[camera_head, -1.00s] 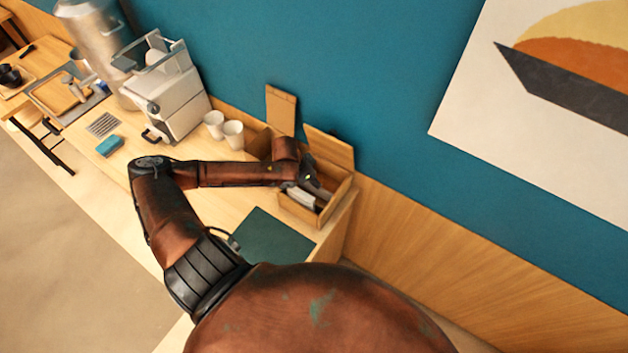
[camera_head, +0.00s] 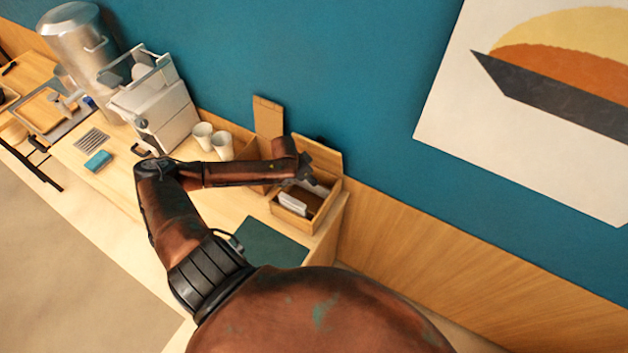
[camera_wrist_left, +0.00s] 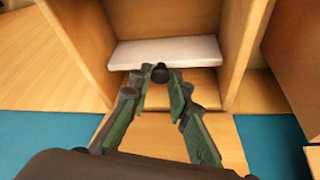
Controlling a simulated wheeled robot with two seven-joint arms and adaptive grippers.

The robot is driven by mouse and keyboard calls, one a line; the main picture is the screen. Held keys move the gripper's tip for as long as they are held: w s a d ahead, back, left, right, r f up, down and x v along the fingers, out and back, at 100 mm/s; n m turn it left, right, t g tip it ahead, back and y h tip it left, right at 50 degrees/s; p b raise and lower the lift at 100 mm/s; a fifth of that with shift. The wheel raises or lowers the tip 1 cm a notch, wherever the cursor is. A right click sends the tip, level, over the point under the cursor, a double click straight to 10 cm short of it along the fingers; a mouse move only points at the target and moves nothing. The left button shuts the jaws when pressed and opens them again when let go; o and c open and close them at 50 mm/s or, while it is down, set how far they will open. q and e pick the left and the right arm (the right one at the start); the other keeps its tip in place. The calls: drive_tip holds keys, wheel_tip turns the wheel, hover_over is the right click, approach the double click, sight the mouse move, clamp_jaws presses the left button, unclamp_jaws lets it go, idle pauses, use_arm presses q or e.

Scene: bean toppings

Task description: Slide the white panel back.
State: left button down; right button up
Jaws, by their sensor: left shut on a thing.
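The white panel (camera_wrist_left: 168,52) lies inside a wooden compartment in the left wrist view, its front edge facing me. A small dark knob (camera_wrist_left: 160,73) sits at that edge. My left gripper (camera_wrist_left: 157,78) has its green-padded fingers drawn together at the tips, shut on the knob. In the head view my left gripper (camera_head: 315,186) reaches into the open wooden box (camera_head: 304,224). A white piece (camera_head: 293,203) shows in the box's left part; I cannot tell if it is the panel. My right gripper is not in view.
A raised lid (camera_head: 318,156) stands behind the box, with an upright board (camera_head: 268,118) to its left. Two white cups (camera_head: 222,146) and a white machine (camera_head: 158,112) stand farther left. A dark green mat (camera_head: 268,243) lies in front.

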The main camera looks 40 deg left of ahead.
use_arm(q)
drive_tip(key=c, duration=1.8)
unclamp_jaws()
drive_tip(key=shift+o, duration=0.2)
drive_tip(key=v, duration=1.2)
